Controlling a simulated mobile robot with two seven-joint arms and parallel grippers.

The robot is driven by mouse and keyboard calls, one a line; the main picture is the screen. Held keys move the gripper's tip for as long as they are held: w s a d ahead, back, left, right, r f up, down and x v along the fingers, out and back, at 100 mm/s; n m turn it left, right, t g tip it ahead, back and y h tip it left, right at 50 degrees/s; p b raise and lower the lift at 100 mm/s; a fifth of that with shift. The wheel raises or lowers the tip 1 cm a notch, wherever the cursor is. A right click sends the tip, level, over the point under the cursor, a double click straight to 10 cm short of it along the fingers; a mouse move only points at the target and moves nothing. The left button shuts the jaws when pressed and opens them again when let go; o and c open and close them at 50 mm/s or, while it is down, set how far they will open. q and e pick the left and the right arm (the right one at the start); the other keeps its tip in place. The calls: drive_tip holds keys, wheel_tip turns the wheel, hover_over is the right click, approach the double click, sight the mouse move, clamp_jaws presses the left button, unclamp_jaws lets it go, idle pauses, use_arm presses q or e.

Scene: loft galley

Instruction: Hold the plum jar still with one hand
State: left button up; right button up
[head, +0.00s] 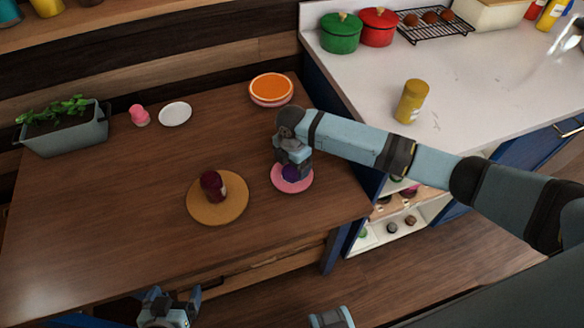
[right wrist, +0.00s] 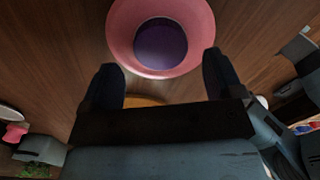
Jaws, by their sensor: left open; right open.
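A dark plum-coloured jar (head: 213,185) with a paler label stands on a round tan board (head: 233,211) on the wooden table. No gripper touches it. My right gripper (head: 291,168) is open over a pink dish (head: 303,184) with a round purple thing (head: 290,173) in it, right of the board. In the right wrist view, the dish (right wrist: 121,35) and purple thing (right wrist: 160,46) lie beyond my open fingers (right wrist: 161,70), with no grip visible. My left gripper (head: 172,300) is open and empty at the table's front edge, below the board.
A planter (head: 70,135), a pink item (head: 139,115), a white plate (head: 175,114) and an orange-topped stack (head: 271,89) stand along the table's back. On the right, a white counter (head: 360,75) holds green and red pots and a yellow jar (head: 411,101). The table's left front is clear.

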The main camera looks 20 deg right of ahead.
sight(292, 172)
wheel_tip(292, 172, up, 9)
drive_tip(key=s+a+f+m+t+y, duration=0.1)
drive_tip(key=s+a+f+m, duration=0.1)
drive_tip(key=s+f+m, duration=0.1)
drive_tip(key=s+a+f+m+t+y, duration=0.2)
drive_tip(key=s+a+f+m, duration=0.1)
drive_tip(key=s, duration=0.1)
drive_tip(key=s+a+f+m+t+y, duration=0.1)
drive_tip(key=s+a+f+m+y, duration=0.1)
drive_tip(key=s+f, duration=0.1)
drive_tip(key=shift+s+a+f+m, duration=0.2)
drive_tip(key=shift+a+f+m, duration=0.15)
drive_tip(key=shift+f, duration=0.2)
drive_tip(key=s+d+m+t, duration=0.1)
drive_tip(key=s+m, duration=0.1)
drive_tip(key=s+d+f+m+t, duration=0.1)
drive_tip(key=s+m, duration=0.1)
drive_tip(key=s+d+f+m+t, duration=0.1)
drive_tip(key=s+m, duration=0.1)
drive_tip(key=shift+d+f+t+y, duration=0.1)
drive_tip(key=shift+d+t+y, duration=0.05)
drive_tip(key=shift+t+y, duration=0.2)
drive_tip(key=s+d+m+t+h, duration=0.3)
drive_tip(key=s+d+m, duration=0.2)
drive_tip(key=s+d, duration=0.25)
wheel_tip(292, 172, up, 10)
drive_tip(key=s+p, duration=0.1)
drive_tip(key=p, duration=0.9)
drive_tip(key=shift+f+p, duration=0.25)
drive_tip(key=shift+p, duration=0.05)
